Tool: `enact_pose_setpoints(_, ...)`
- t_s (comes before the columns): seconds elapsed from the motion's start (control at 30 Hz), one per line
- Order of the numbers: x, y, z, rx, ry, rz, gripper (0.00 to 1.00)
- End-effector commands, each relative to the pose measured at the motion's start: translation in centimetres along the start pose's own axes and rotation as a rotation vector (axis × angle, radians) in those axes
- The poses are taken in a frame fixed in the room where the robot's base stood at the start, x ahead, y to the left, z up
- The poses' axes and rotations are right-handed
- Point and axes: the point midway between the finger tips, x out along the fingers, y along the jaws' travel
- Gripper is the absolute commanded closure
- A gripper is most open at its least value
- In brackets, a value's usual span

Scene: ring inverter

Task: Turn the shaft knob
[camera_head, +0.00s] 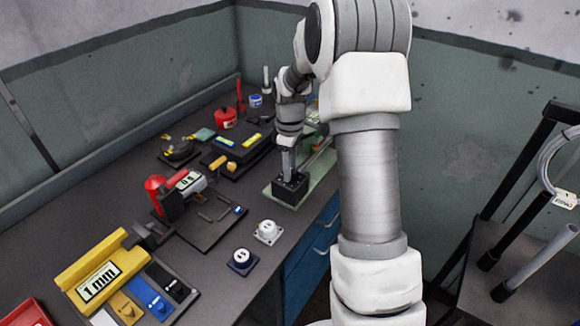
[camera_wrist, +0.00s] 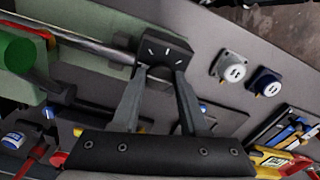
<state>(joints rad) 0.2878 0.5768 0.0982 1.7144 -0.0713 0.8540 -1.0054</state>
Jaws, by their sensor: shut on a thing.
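A black block with white tick marks (camera_wrist: 165,45) stands at the end of a grey metal shaft (camera_wrist: 75,38). In the head view the block (camera_head: 289,190) sits on a pale green plate (camera_head: 270,197) near the bench's front edge. My gripper (camera_head: 290,174) points down at the block's top. In the wrist view its two fingers (camera_wrist: 160,73) converge at the block, beside the tick marks, and are shut on a small part there. I take this part to be the shaft knob; the fingers mostly hide it, and its turn angle cannot be told.
A white socket unit (camera_head: 268,232) and a dark blue one (camera_head: 242,261) stand in front of the block. A black plate with a red-handled tool (camera_head: 155,185) lies left. A yellow "1 mm" gauge (camera_head: 100,280) is at the front left. A rack (camera_head: 545,150) stands right.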

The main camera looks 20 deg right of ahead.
Motion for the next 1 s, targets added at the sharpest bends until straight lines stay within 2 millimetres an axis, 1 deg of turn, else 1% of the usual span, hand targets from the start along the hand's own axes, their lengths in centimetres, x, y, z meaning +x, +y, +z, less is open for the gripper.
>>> enact_pose_setpoints(0.17, -0.04, 0.01, -0.02, 0.016, 0.0, 0.0, 1.0)
enact_pose_setpoints(0.37, -0.05, -0.01, -0.06, 0.093, 0.0, 0.001, 1.0)
enact_pose_setpoints(1.0, -0.07, -0.03, -0.09, 0.598, 0.001, 0.001, 1.0)
